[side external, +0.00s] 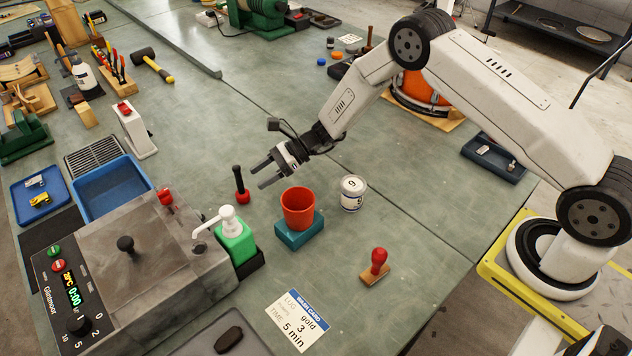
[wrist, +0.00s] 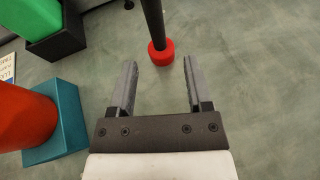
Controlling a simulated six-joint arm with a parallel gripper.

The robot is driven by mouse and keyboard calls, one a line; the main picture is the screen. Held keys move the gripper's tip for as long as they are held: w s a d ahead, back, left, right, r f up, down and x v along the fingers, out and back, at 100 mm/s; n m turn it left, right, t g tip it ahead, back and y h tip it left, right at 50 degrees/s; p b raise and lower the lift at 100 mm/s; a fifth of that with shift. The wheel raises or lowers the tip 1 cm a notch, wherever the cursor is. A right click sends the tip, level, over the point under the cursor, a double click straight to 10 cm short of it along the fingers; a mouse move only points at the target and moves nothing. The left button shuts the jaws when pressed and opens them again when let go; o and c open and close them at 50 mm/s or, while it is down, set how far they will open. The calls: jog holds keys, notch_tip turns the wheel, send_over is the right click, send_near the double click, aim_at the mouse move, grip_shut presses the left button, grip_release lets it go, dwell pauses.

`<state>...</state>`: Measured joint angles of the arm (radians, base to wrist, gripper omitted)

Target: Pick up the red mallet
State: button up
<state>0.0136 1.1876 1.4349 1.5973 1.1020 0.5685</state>
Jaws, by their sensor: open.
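The red mallet (side external: 243,196) stands upright on the bench with its red head down and its black handle up. It also shows in the wrist view (wrist: 161,53), at the top middle. My gripper (side external: 260,177) is open and empty, close to the right of the mallet in the side view. In the wrist view, the red head is just beyond my fingertips (wrist: 159,65), roughly centred between them. No contact shows. The top of the handle is cut off in the wrist view.
A red cup (side external: 298,208) on a teal block (side external: 299,235) stands near my gripper. A green pump bottle (side external: 235,240) is in front of the mallet. A white can (side external: 353,192) and a red-knobbed stamp (side external: 377,264) stand to the right. Bench behind the mallet is clear.

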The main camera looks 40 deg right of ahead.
aim_at(240, 184)
jog(key=shift+x, duration=1.35)
jog(key=shift+x, duration=2.55)
jog(key=shift+r, duration=0.1)
grip_shut()
